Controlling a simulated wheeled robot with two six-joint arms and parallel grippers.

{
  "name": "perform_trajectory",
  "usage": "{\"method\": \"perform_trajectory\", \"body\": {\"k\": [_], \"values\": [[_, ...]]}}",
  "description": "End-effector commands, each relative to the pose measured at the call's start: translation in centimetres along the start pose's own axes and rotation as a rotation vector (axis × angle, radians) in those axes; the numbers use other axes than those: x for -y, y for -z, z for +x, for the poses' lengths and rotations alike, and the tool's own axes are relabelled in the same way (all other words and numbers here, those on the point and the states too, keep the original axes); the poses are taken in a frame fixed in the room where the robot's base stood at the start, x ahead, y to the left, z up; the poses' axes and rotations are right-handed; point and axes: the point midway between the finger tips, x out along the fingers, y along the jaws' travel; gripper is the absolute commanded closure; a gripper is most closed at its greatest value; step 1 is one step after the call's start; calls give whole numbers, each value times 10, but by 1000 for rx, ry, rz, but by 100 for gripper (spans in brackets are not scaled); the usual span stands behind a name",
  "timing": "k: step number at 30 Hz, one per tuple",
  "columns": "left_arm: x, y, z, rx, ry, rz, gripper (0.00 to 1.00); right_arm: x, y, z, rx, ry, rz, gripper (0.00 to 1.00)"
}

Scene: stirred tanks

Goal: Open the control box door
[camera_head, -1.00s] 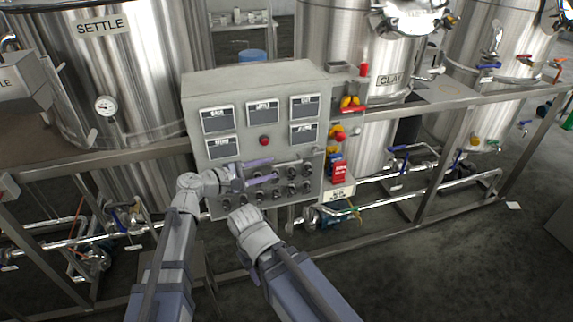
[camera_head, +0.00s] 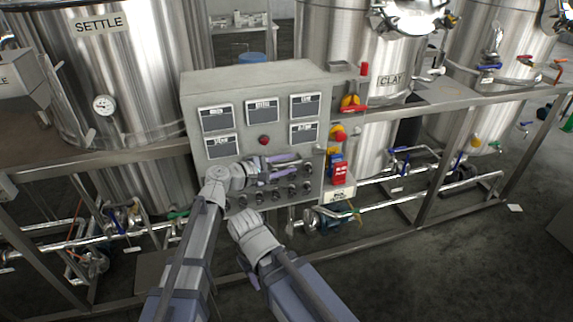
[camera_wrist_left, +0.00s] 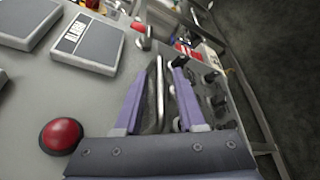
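The control box (camera_head: 255,77) is a grey metal box on the frame in the head view. Its front door (camera_head: 238,148) looks shut and carries dark display panels, a red button (camera_head: 264,140) and rows of black knobs. My left gripper (camera_head: 284,167) is at the door's front, below the red button. In the left wrist view, my left gripper (camera_wrist_left: 160,72) has its two purple fingers apart. A thin metal handle (camera_wrist_left: 159,95) lies between them; I cannot tell whether either finger touches it. My right arm reaches up below the box; its gripper fingers do not show.
Red and yellow switches (camera_head: 340,132) sit beside the box on the right. Steel tanks (camera_head: 103,110) stand behind and to the sides. Frame rails (camera_head: 440,98) and pipes (camera_head: 375,205) run around the box.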

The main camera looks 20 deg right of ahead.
Motion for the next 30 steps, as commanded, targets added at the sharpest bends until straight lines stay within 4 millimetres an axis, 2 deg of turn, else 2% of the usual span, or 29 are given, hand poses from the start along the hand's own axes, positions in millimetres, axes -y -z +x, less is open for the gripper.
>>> {"method": "perform_trajectory", "body": {"k": [1,10,30], "values": [[0,0,0,0,0,0,68,0,0,0,0,0,0,57],[0,0,0,0,0,0,100,0,0,0,0,0,0,57],[0,0,0,0,1,0,100,0,0,0,0,0,0,57]]}}
